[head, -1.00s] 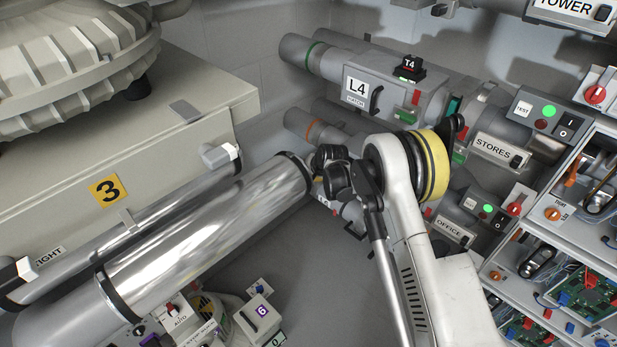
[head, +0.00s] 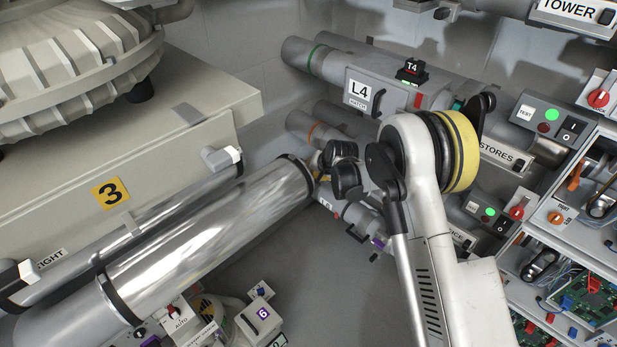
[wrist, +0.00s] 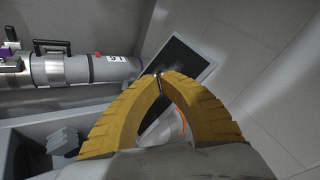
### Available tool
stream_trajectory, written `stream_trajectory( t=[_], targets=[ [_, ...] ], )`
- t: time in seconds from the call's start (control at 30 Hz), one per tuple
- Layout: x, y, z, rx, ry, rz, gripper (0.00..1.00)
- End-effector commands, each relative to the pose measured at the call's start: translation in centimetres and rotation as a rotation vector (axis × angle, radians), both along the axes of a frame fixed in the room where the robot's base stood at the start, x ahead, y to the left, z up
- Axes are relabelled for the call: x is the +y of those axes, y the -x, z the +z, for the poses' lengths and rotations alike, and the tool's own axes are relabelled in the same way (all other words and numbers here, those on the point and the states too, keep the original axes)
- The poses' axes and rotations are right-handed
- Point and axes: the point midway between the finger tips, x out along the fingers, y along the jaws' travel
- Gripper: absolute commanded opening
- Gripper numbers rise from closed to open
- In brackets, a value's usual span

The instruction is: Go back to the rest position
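My gripper (wrist: 160,76) shows in the wrist view as two yellow ribbed fingers whose tips meet. It is shut, with nothing seen between the tips. In the head view the fingers are mostly hidden behind my wrist, near the far end of the large shiny tube. My arm is bent, its yellow-ringed joint in front of the STORES unit.
The shiny tube (head: 205,245) lies close left of my wrist. The L4 pipe unit (head: 400,92) and STORES label (head: 497,152) are behind my arm. A rack of electronics (head: 585,290) stands at right. Bare floor (head: 315,270) shows below my wrist.

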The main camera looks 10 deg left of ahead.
Motion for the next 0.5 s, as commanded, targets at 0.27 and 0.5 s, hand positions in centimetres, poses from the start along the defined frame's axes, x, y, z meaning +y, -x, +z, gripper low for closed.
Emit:
stream_trajectory(
  t=[0.27,0.5],
  targets=[
    [-1.9,2.6,4.3,0.000,0.000,-0.001,0.00],
    [-2.3,3.3,5.4,0.000,0.000,0.000,0.00]
  ],
)
